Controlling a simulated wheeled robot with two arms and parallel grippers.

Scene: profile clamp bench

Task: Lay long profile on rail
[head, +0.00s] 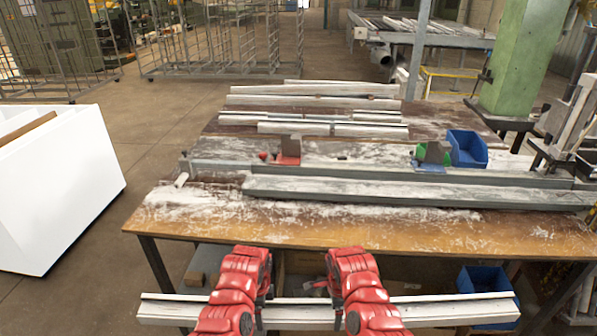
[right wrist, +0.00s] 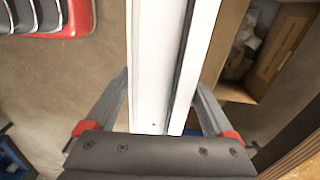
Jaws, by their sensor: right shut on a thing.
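A long white profile (head: 300,316) lies level across the front of the picture, below and in front of the bench's near edge. My right gripper (head: 335,296) is shut on it right of its middle; the right wrist view shows the white profile (right wrist: 160,60) between the two fingers (right wrist: 165,110). My left gripper (head: 265,298) is at the profile left of its middle; its fingertips are partly hidden, so its grip is unclear. The long grey rail (head: 400,190) runs across the bench top, with a red clamp (head: 288,152) and a green-and-blue clamp (head: 430,158) behind it.
The wooden bench (head: 330,228) has a bare, dusty front strip. Several white profiles (head: 310,102) lie at its back. A blue bin (head: 466,148) stands at the back right, another blue bin (head: 482,278) below the bench. A white container (head: 75,190) stands at left; a green column (head: 522,60) at right.

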